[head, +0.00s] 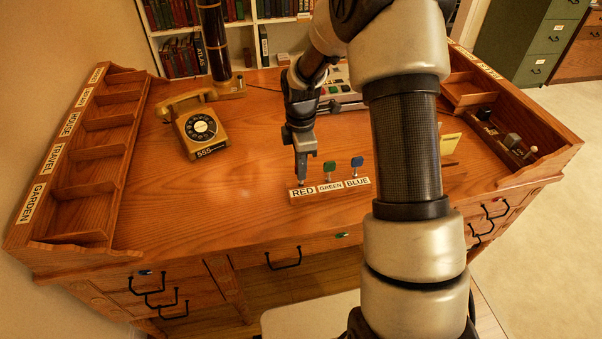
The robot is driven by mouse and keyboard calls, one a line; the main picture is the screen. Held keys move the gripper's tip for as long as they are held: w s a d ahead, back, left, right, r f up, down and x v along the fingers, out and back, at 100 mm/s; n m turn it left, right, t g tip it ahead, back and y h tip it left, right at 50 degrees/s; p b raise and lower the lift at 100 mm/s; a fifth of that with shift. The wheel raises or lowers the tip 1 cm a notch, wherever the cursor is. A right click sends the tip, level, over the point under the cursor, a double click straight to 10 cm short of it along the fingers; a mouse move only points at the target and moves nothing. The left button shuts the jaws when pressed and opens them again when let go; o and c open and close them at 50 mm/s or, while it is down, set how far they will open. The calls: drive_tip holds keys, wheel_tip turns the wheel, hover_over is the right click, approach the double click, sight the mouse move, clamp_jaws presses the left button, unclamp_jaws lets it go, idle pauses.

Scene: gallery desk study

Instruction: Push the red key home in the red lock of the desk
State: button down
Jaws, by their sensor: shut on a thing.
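A small wooden key rack (337,194) stands near the front of the desk, with labels RED, GREEN and BLUE. The green key (329,167) and the blue key (357,163) stand upright in it. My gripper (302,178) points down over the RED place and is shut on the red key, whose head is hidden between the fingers. The key is at its rack place; I cannot tell whether it is lifted.
A yellow telephone (198,126) stands on the left of the desk (235,165). Labelled compartments (75,150) line the left edge, and a tray (500,145) lines the right. Black drawer handles (284,261) stick out in front. The middle desktop is clear.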

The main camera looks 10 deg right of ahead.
drive_tip(key=shift+r+p, duration=1.05)
drive_tip(key=shift+r, duration=0.55)
drive_tip(key=shift+r, duration=0.1)
drive_tip(key=shift+r+p, duration=2.95)
drive_tip(key=shift+r, duration=0.9)
